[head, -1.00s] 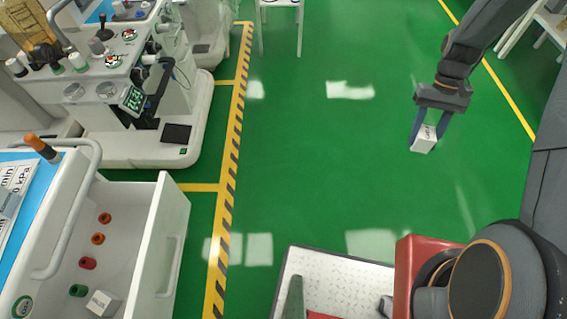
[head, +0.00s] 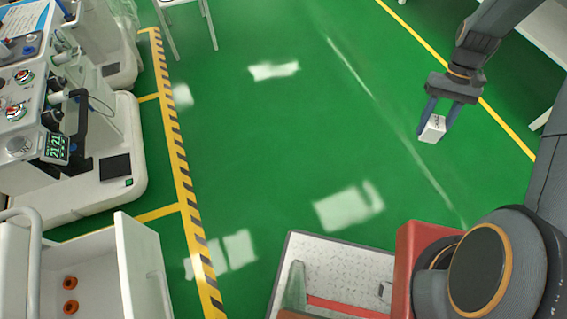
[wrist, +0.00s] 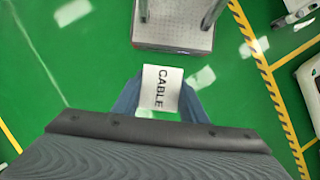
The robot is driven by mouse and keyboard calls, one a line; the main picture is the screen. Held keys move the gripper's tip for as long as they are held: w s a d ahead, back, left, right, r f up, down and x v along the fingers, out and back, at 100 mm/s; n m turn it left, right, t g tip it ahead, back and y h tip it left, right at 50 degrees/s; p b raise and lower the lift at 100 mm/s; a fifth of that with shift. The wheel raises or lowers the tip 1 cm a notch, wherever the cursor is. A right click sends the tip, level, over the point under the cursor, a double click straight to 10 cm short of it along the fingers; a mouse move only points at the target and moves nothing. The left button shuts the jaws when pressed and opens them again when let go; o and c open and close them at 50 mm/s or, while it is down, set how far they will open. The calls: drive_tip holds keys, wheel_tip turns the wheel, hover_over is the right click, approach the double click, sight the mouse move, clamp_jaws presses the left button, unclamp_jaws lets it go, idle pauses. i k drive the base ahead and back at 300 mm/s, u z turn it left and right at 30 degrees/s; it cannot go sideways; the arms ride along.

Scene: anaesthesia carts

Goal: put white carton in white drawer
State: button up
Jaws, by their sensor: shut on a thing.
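My gripper (head: 440,118) is shut on the white carton (head: 433,129), held in the air over the green floor at the right of the head view. In the wrist view the carton (wrist: 161,88) sits between the blue fingers, and its face reads "CABLE". The white drawer (head: 90,278) is pulled open at the lower left of the head view, far from my gripper. Two orange-red round pieces show inside it; its near part is cut off by the frame edge.
A white anaesthesia cart (head: 105,205) with a small green screen stands at the left, behind the drawer. A yellow-black striped line (head: 183,175) runs along the floor. A white-legged table (head: 210,25) stands at the far back. Open green floor lies between my gripper and the drawer.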

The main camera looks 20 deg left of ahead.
sight(116, 296)
drive_tip(key=z, duration=0.05)
drive_tip(key=k, duration=1.5)
drive_tip(key=u, duration=1.6)
drive_tip(key=i, duration=0.5)
drive_tip(key=z, duration=0.1)
